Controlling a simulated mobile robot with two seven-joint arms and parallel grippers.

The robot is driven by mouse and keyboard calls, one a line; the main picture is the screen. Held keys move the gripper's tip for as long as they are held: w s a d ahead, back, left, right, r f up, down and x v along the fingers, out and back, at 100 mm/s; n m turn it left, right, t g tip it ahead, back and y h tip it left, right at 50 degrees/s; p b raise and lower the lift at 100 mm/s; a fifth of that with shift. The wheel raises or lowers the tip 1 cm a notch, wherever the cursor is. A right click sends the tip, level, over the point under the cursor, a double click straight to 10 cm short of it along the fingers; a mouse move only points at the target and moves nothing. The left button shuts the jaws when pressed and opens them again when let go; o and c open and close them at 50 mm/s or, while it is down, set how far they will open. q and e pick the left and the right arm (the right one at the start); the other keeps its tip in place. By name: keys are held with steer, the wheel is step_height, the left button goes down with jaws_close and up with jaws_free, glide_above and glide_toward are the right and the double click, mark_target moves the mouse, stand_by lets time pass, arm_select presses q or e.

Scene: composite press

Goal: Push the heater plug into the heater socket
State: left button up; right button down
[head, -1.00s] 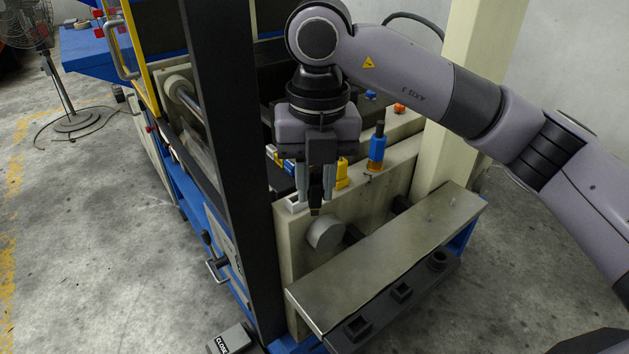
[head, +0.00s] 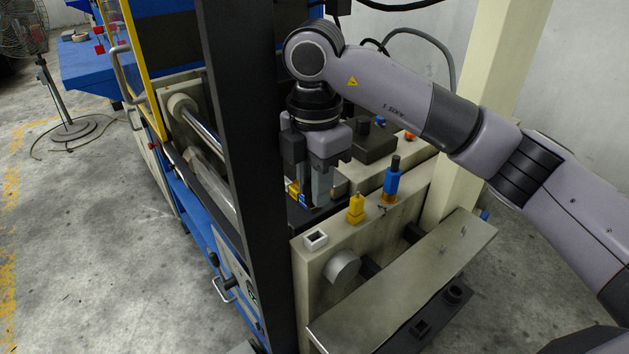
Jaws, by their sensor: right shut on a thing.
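My right gripper (head: 316,203) is shut, pointing down behind the dark upright post, over the dark block (head: 330,207) inside the press. What its fingers hold is mostly hidden; in the earlier view a dark plug, seemingly the heater plug, shows between them. I cannot make out the heater socket, nor whether the plug touches it. Small yellow (head: 294,190) and blue (head: 303,200) parts show beside the fingers on the left. A white square holder (head: 315,239) on the beige ledge looks empty. My left gripper is out of view.
A yellow plug (head: 356,209) and a blue plug (head: 391,181) stand on the beige ledge (head: 330,262). The dark post (head: 240,130) rises close to my gripper on the left. A metal shelf (head: 405,280) fronts the ledge. A dark box (head: 373,145) stands behind.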

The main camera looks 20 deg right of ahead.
mark_target(315, 211)
steer(key=shift+s, duration=0.1)
stand_by(0.3)
steer(key=shift+f+b, duration=1.7)
steer(key=shift+f, duration=0.6)
steer(key=shift+f+b, duration=1.05)
steer(key=shift+f, duration=0.45)
steer(key=c, duration=0.9)
jaws_free()
step_height(315, 211, up, 7)
steer(key=shift+r, duration=0.1)
steer(key=shift+s, duration=0.15)
